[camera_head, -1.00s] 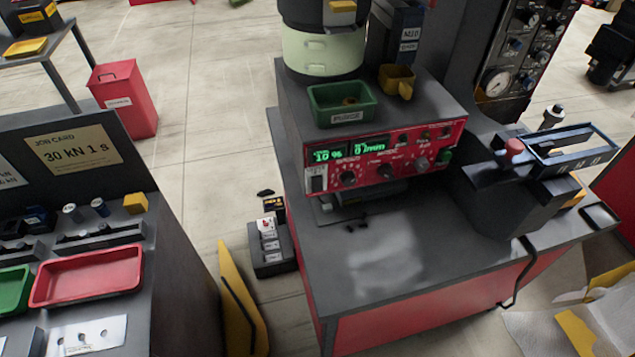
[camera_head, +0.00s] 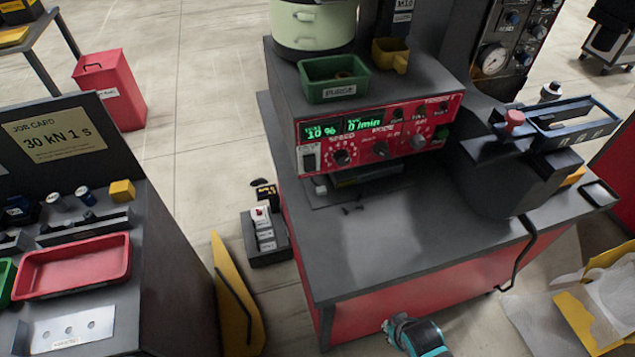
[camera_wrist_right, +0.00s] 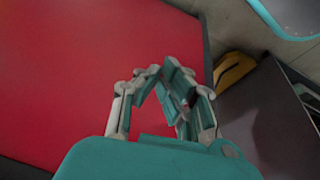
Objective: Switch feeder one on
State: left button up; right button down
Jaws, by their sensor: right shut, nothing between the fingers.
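The feeder's red control panel (camera_head: 380,135) is on the front of the grey housing on the bench. Its green display reads 10 % and 0 /min. A rocker switch (camera_head: 309,158) sits at the panel's left end; its position is too small to tell. Knobs and small buttons are to its right. The pale feeder bowl (camera_head: 312,27) is on top, cut by the frame edge. My right gripper (camera_wrist_right: 168,78) is shut and empty in the right wrist view, facing the bench's red side. In the head view, a teal and dark part of my right arm shows low, below the bench's front edge.
The grey bench top (camera_head: 400,235) is mostly clear, with small dark parts near the panel. A green bin (camera_head: 333,92) and yellow scoop (camera_head: 390,55) sit on the housing. A blue-grey tray (camera_head: 575,125) is at right. A side table with a red tray (camera_head: 72,265) is at left.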

jog(key=w+a+r+t+b, duration=0.1)
jog(key=w+r+t+b, duration=0.15)
jog(key=r, duration=1.75)
jog(key=w+r+n+t, duration=0.1)
jog(key=w, duration=0.1)
jog(key=w+r+n+t, duration=0.1)
jog(key=w+r+n, duration=0.1)
jog(key=w, duration=0.1)
jog(key=w+a+r+n+t+y, duration=0.1)
jog(key=w+r+t, duration=0.1)
jog(key=w, duration=0.1)
jog(key=shift+w, duration=0.15)
jog(key=w+a+r+n+y, duration=0.1)
jog(key=a+r+n+y, duration=0.2)
jog(key=n, duration=0.7)
jog(key=w+a+r+n+g+y, duration=0.1)
jog(key=a+r+n+y, duration=0.2)
jog(key=r+n+y, duration=0.4)
jog(key=n+y, duration=0.3)
jog(key=n, duration=0.1)
jog(key=shift+w+a, duration=0.15)
jog(key=shift+w, duration=0.25)
